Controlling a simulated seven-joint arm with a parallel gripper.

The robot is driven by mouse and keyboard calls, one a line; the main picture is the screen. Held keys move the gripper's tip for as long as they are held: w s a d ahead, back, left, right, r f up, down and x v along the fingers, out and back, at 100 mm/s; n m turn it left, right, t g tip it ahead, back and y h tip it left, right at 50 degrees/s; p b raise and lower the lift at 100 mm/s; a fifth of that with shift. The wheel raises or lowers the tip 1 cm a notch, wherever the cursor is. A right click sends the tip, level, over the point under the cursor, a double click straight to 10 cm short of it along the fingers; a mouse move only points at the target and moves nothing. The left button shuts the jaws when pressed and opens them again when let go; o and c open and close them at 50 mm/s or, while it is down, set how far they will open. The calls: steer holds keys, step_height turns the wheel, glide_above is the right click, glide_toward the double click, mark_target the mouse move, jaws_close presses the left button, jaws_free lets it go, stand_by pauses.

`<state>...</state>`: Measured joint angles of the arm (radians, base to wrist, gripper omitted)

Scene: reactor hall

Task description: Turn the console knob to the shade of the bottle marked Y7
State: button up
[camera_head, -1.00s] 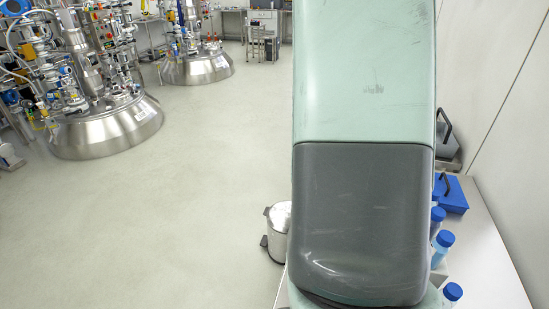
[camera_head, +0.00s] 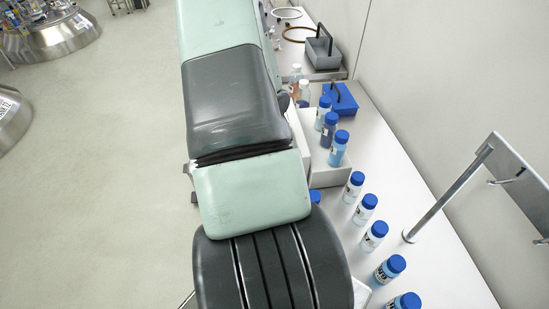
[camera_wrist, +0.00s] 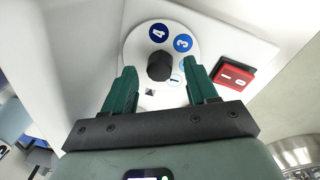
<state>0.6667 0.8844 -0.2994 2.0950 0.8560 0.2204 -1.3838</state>
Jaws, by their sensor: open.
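In the wrist view a black knob (camera_wrist: 160,66) sits on a white round dial (camera_wrist: 137,45) with numbered marks: a dark blue 4 (camera_wrist: 158,32), a lighter blue 3 (camera_wrist: 183,43) and a pale one partly hidden by the knob. My gripper (camera_wrist: 163,67) is open, its green fingers on the knob's left and right with gaps. I cannot tell if the tips reach its depth. In the head view several blue-capped bottles (camera_head: 374,236) hold liquids of different blue shades. Their labels are too small to read, so I cannot pick out Y7. My arm hides the knob there.
A red rocker switch (camera_wrist: 233,73) is right of the dial. On the white bench (camera_head: 430,255) stand a white step (camera_head: 330,176) with bottles, a blue caddy (camera_head: 341,99), a grey caddy (camera_head: 324,51) and a metal stand (camera_head: 447,197).

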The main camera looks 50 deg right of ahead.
steer(key=shift+f, duration=0.5)
steer(key=shift+c, duration=0.2)
steer(key=c, duration=1)
